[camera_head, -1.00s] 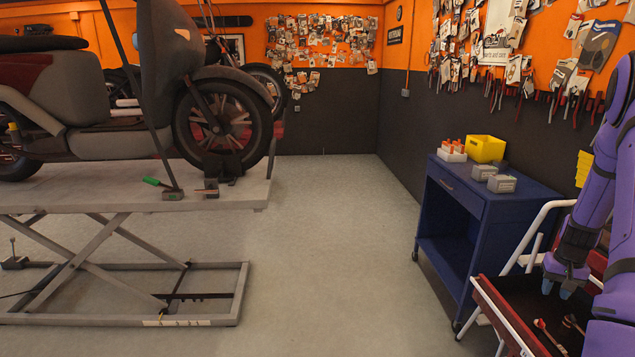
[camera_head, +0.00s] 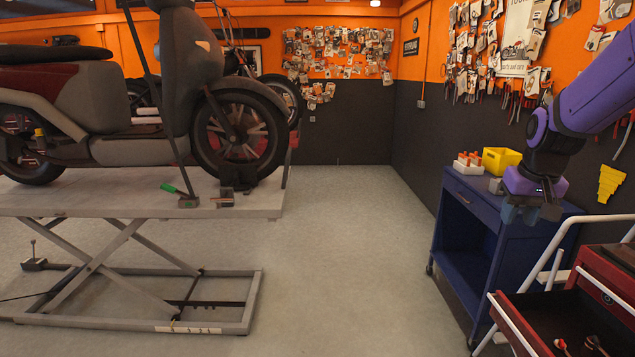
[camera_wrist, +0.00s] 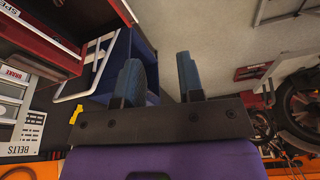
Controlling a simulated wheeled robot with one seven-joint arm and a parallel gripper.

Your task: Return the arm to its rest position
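My gripper (camera_head: 530,213) is at the right of the head view, on the end of my purple arm. It hangs in front of the blue cart and above the red tool chest. In the wrist view my gripper (camera_wrist: 161,80) shows two blue fingers spread apart with nothing between them. The fingertips look clear of every object.
A blue cart (camera_head: 497,235) carries a yellow bin (camera_head: 500,160). A red tool chest (camera_head: 595,285) with an open drawer stands at lower right beside a white frame (camera_head: 555,255). A scooter (camera_head: 150,110) stands on a lift (camera_head: 235,205) at left. The middle floor is clear.

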